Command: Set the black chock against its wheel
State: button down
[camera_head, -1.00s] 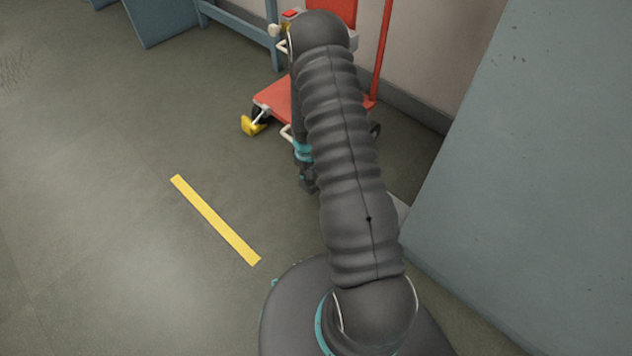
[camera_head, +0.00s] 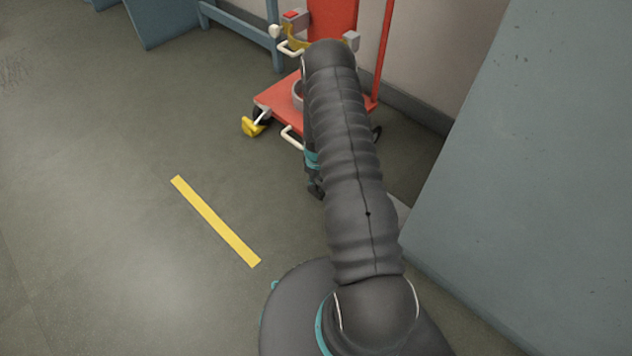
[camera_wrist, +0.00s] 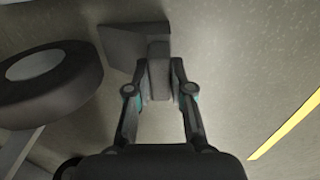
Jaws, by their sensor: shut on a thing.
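The black chock (camera_wrist: 122,45) shows in the wrist view as a dark wedge with a block-shaped grip. My gripper (camera_wrist: 159,88) is shut on that grip. A dark wheel (camera_wrist: 62,102) with a grey hub lies left of the chock, very close to its wedge in the picture. I cannot tell whether they touch. In the head view, my gripper (camera_head: 316,190) is partly hidden by my arm, beside the front of the red trolley (camera_head: 275,99). The chock is not clear there.
A yellow piece (camera_head: 254,127) sits at the trolley's left front wheel. A yellow floor strip (camera_head: 214,220) lies to the left, with open floor around it. A grey-blue panel (camera_head: 520,170) stands close on the right. A blue frame (camera_head: 235,25) stands behind.

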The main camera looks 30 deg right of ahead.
jog(key=c, duration=1)
grip_release()
jog(key=shift+f, duration=0.1)
jog(key=shift+c, duration=0.2)
